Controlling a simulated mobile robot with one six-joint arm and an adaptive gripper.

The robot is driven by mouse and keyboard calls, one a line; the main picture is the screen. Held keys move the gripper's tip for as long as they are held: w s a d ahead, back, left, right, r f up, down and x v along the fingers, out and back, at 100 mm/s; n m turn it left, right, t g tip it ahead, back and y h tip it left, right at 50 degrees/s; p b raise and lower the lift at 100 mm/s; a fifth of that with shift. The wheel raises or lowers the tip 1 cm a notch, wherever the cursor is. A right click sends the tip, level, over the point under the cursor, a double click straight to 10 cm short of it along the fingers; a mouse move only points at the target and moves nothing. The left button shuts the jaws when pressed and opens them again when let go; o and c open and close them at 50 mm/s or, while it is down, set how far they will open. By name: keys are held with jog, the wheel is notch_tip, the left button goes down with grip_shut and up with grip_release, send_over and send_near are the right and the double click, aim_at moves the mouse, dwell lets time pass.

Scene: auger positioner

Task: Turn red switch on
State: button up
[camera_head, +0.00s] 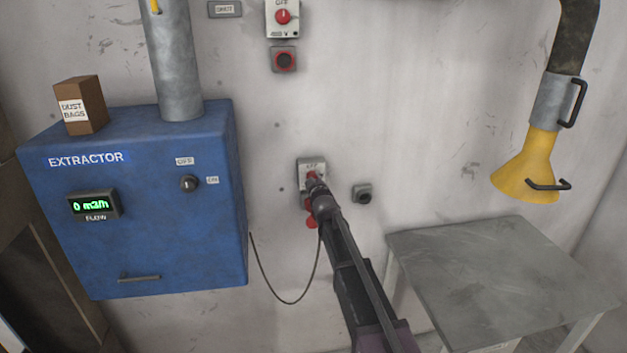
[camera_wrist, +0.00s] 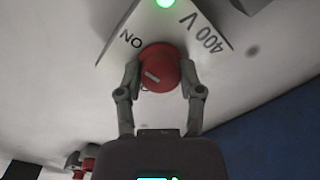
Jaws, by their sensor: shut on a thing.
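The red switch is a round red knob (camera_wrist: 160,68) on a pale plate (camera_wrist: 185,28) marked "ON" and "400 V" in the wrist view. A green lamp (camera_wrist: 165,3) glows on that plate. A short pale mark on the knob sits slanted. My gripper (camera_wrist: 159,75) has one finger on each side of the knob and is shut on it. In the head view my gripper (camera_head: 314,184) reaches the wall plate (camera_head: 306,163) and hides most of the switch.
The blue extractor box (camera_head: 150,250) is on the left, its display reading 0. A similar red switch (camera_head: 283,17) is higher on the wall. A small dark button box (camera_head: 362,194) sits right of my gripper. A grey table (camera_head: 480,260) and yellow hood (camera_head: 530,170) are at right.

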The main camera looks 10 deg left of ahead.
jog(key=shift+w+a+r, duration=0.1)
jog(key=shift+w, duration=0.05)
jog(key=o, duration=1.1)
jog(key=shift+n, duration=0.4)
